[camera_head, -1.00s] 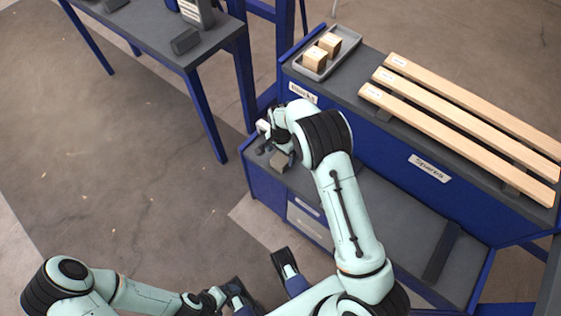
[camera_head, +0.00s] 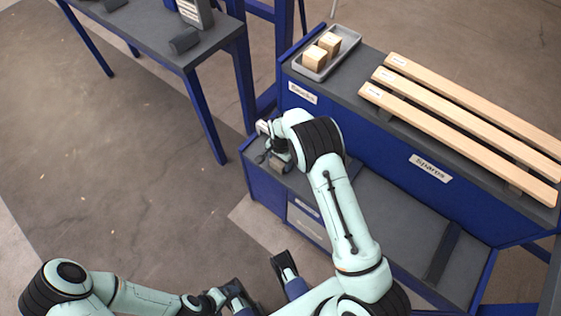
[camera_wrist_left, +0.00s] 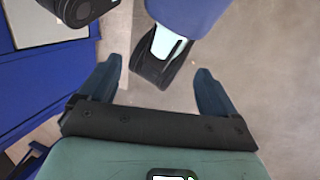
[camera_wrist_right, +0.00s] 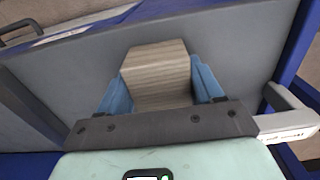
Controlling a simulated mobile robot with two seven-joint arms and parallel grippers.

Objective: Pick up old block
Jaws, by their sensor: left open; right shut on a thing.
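The old block (camera_wrist_right: 158,72) is a greyish-brown wooden block between the fingers of my right gripper (camera_wrist_right: 162,92) in the right wrist view. Both fingers are shut on its sides, over the dark grey lower shelf. In the head view, the block (camera_head: 279,166) shows partly below my right gripper (camera_head: 275,158), at the left end of the lower shelf. I cannot tell whether it touches the shelf. My left gripper (camera_wrist_left: 160,92) is open and empty in the left wrist view; it also shows at the bottom of the head view (camera_head: 238,297).
A grey tray (camera_head: 350,46) with two light wooden blocks (camera_head: 322,50) stands on the upper bench, beside several long planks (camera_head: 460,125). A blue-legged table (camera_head: 150,45) stands at the upper left. Open floor (camera_head: 110,170) lies left of the bench.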

